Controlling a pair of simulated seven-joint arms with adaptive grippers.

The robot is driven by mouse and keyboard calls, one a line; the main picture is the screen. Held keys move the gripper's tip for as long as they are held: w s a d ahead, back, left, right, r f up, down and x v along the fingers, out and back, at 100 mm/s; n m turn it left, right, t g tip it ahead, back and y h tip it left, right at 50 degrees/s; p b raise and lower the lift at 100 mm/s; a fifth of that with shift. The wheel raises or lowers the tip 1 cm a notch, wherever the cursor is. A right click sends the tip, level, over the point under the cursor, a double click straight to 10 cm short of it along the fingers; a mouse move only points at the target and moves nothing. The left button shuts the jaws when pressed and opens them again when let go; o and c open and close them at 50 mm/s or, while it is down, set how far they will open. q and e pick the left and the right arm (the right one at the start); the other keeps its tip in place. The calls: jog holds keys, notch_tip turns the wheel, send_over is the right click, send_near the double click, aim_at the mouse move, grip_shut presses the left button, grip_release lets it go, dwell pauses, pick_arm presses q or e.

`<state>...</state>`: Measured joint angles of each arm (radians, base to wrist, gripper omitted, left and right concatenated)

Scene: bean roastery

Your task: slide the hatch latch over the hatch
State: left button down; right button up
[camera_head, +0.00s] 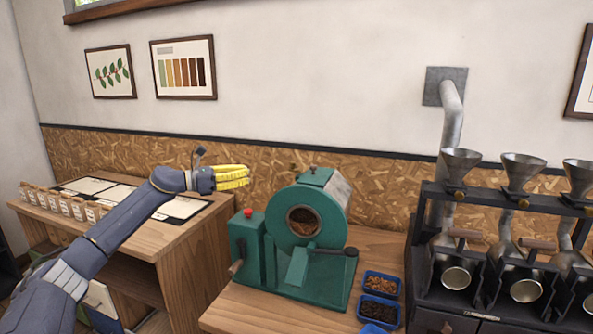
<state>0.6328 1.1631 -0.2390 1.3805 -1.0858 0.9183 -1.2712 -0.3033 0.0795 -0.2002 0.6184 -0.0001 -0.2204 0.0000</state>
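A green roasting machine (326,205) stands on the wooden bench. A green chute-like plate (298,267) slopes below the opening. A dark bar with a round knob (350,252) sticks out to the right of the plate. I cannot tell which part is the hatch latch. My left gripper (244,177), with yellow fingers, is in the air up and left of the machine, apart from it. Its fingers lie close together in this view, and nothing shows in them. My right gripper is out of view.
Blue trays of beans (381,285) sit right of the machine. A dark rack with metal funnels (460,165) and round-mouthed cylinders stands further right. A wooden desk (185,238) with cards and a row of small packets is under my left arm.

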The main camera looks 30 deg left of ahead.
aim_at(293, 170)
pick_arm(q)
jog(key=shift+w+r, duration=0.1)
jog(key=shift+r, duration=0.05)
jog(key=x, duration=1.4)
jog(key=shift+d, duration=0.1)
dwell(0.4)
jog(key=shift+w+d, duration=0.2)
jog(key=shift+d, duration=1.2)
